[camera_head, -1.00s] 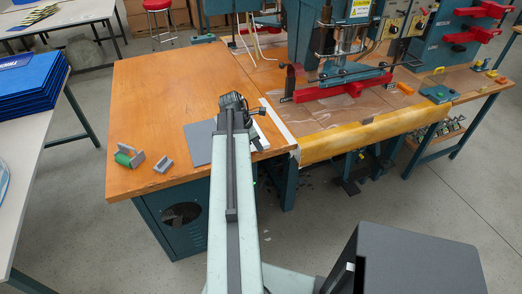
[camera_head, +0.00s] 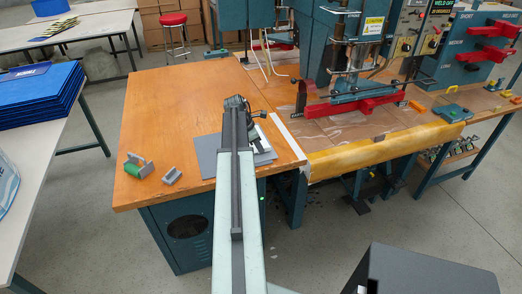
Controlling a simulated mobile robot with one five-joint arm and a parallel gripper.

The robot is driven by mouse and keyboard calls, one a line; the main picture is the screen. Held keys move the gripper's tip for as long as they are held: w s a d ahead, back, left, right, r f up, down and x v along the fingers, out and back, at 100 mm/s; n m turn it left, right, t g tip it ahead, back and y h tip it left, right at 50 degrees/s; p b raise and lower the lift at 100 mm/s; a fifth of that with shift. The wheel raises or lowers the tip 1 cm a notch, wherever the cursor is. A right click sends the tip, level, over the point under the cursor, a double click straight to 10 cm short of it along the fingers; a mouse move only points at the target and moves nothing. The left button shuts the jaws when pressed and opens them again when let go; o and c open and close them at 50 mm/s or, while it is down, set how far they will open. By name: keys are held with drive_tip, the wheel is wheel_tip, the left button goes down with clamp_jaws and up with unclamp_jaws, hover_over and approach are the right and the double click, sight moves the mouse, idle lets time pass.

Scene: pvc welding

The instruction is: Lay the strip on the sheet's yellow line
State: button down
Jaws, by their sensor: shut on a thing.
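The grey sheet (camera_head: 207,157) lies flat near the front right of the wooden table. My arm crosses it and hides its middle; I cannot see a yellow line on it. My gripper (camera_head: 256,134) is over the right part of the sheet, partly hidden behind my arm and small in view. It is shut on a thin white piece, which looks like the strip (camera_head: 263,146). The strip appears over the sheet's right part; I cannot tell whether it touches the sheet.
A green-and-grey roller tool (camera_head: 136,166) and a small grey block (camera_head: 172,176) stand on the wooden table (camera_head: 165,110) left of the sheet. The welding machine with a red bar (camera_head: 352,106) stands to the right. The table's back left is clear.

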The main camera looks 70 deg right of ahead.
drive_tip(key=shift+f+b, duration=0.35)
drive_tip(key=shift+f, duration=0.05)
idle(0.6)
drive_tip(key=shift+w+d, duration=0.15)
idle(0.4)
drive_tip(key=c, duration=1.5)
unclamp_jaws()
drive_tip(key=shift+r, duration=0.2)
drive_tip(key=r+p, duration=0.2)
drive_tip(key=a+r+p, duration=0.1)
drive_tip(key=shift+s+r+p, duration=0.2)
drive_tip(key=shift+s+p, duration=0.15)
drive_tip(key=shift+p, duration=0.05)
drive_tip(key=shift+f, duration=0.1)
